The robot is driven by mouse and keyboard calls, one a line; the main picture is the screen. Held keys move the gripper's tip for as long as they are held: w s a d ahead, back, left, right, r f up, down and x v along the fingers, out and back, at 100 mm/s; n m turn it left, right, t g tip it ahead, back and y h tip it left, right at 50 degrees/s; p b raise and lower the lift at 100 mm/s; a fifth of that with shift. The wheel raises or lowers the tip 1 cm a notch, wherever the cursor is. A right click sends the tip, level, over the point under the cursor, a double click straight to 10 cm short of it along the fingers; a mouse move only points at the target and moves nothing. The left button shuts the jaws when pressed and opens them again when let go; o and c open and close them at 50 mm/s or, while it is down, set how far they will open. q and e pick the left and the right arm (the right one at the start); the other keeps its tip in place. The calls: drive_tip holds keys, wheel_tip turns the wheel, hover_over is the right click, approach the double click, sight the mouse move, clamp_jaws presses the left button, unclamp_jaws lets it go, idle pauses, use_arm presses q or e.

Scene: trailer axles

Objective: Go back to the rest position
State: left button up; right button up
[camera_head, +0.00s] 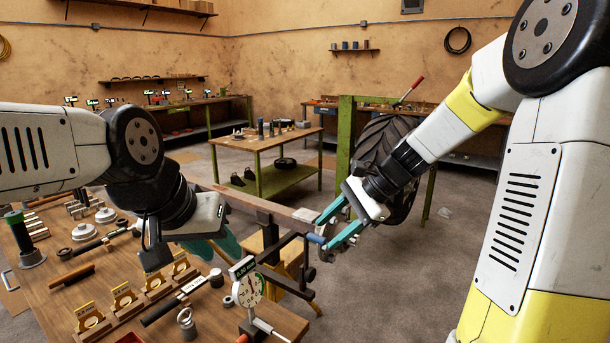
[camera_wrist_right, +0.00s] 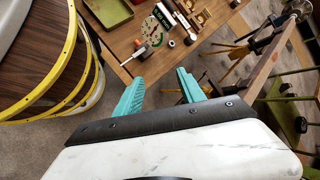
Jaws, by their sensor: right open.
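My right gripper (camera_head: 328,232) is held out past the right edge of the workbench (camera_head: 225,315), with its two teal fingers spread apart. In the right wrist view the fingers (camera_wrist_right: 160,90) are apart with nothing between them, and the bench edge lies beyond. My left gripper (camera_head: 218,246) is low over the bench. Its teal fingers are partly hidden by the wrist, so their opening does not show.
A dial gauge (camera_head: 248,286) stands near the bench's front right corner, beside several yellow-marked wooden holders (camera_head: 123,298). A stand with a dark bar (camera_head: 275,215) is near the right gripper. A large tyre (camera_head: 385,145) stands behind it. Floor at right is clear.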

drive_tip(key=s+d+r+n+t+h, duration=0.2)
drive_tip(key=s+d+r+n, duration=0.1)
drive_tip(key=s+n, duration=0.3)
drive_tip(key=s+d+r+n+t+h, duration=0.2)
drive_tip(key=s+d+n, duration=0.3)
drive_tip(key=s, duration=0.6)
drive_tip(key=shift+r+n+t+h, duration=0.3)
drive_tip(key=shift+r+n+h, duration=0.1)
drive_tip(key=shift+r+h, duration=0.45)
